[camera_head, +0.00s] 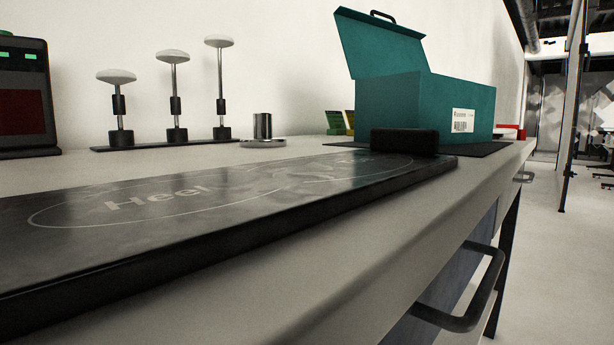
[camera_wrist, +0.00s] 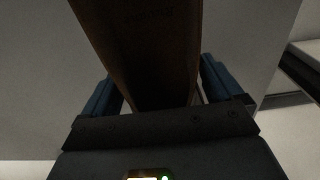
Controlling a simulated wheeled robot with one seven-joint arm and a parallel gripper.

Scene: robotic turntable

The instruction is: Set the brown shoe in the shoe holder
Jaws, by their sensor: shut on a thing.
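My gripper (camera_wrist: 158,86) shows in the wrist view, its two blue fingers on either side of a brown shoe (camera_wrist: 145,45). It is shut on the shoe, whose far end runs out of the top of the picture. The gripper and shoe do not show in the head view. There, a black board (camera_head: 235,200) marked "Heel" with a pale outline lies along the table front, with a dark block (camera_head: 404,141) at its far end. The board looks like the shoe holder, and no shoe rests on its visible part.
Several things stand behind the board: three white-topped stands (camera_head: 175,95), a metal cylinder (camera_head: 262,127), a dark device (camera_head: 25,95) and an open teal box (camera_head: 420,105). A drawer handle (camera_head: 470,300) juts from the table front. Open floor (camera_head: 570,270) is at right.

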